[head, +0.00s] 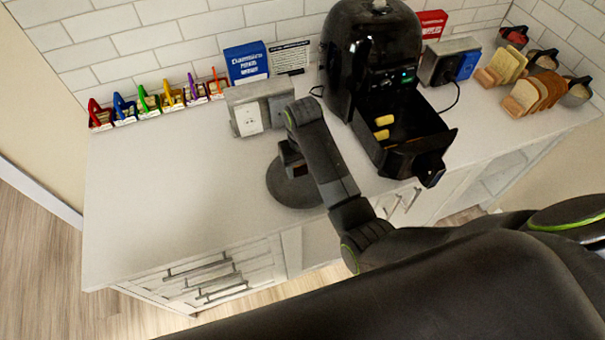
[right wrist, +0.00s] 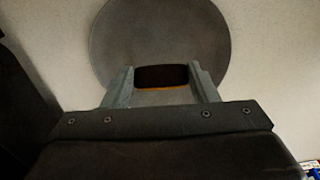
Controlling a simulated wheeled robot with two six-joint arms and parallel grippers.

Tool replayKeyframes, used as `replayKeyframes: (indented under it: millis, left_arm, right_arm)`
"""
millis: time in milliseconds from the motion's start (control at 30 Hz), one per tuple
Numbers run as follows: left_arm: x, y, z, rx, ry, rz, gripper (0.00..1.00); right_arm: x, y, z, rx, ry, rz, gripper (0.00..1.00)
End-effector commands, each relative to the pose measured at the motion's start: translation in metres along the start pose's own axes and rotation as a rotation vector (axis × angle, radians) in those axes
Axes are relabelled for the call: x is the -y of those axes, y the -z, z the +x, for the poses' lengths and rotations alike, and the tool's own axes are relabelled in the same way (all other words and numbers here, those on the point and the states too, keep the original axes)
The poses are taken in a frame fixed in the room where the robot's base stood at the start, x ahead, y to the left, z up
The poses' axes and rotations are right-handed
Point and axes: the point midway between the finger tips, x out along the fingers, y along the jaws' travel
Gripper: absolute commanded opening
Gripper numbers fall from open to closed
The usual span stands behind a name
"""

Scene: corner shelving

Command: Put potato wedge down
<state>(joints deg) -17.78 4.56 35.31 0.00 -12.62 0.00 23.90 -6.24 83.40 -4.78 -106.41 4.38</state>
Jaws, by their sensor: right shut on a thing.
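My right gripper (right wrist: 162,88) is shut on a dark reddish-brown piece with an orange edge, likely the potato wedge (right wrist: 162,75). The gripper is over a round dark grey plate (right wrist: 125,40) on the counter. I cannot tell whether the piece touches the plate. In the head view the right gripper (head: 291,158) is above the same plate (head: 290,193), and my arm hides part of it. Two yellow potato wedges (head: 383,120) lie in the open air fryer basket (head: 415,128). My left gripper is not in view.
The black air fryer (head: 370,45) stands behind its pulled-out basket. An outlet box (head: 260,105) is behind the plate. Bread racks (head: 535,92) stand at right. The white counter (head: 180,185) is clear left of the plate.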

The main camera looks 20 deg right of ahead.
Motion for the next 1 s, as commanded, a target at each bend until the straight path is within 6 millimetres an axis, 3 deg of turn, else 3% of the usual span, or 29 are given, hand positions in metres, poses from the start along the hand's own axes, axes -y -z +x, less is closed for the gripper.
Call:
replayKeyframes:
  millis: [167,333,467,767,800,933,1000]
  left_arm:
    - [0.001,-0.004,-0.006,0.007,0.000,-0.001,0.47]
    - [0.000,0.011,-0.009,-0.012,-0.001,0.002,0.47]
    - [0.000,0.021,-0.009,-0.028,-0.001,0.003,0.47]
    - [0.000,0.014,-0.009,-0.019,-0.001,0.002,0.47]
    - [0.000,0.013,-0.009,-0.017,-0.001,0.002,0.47]
    - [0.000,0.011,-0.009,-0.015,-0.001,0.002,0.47]
    - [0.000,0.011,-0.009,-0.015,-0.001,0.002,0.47]
  right_arm:
    - [0.000,-0.001,0.019,0.004,0.000,0.000,0.32]
    - [0.000,-0.001,0.039,0.003,-0.001,0.000,0.32]
    - [0.000,0.000,0.045,0.000,0.000,0.000,0.32]
    - [0.000,0.000,0.047,0.000,0.000,0.000,0.32]
    - [0.000,0.000,0.047,0.000,0.000,0.000,0.56]
    - [0.000,0.000,0.047,0.000,0.000,0.000,0.73]
    - [0.000,0.000,0.047,0.000,0.000,0.000,0.75]
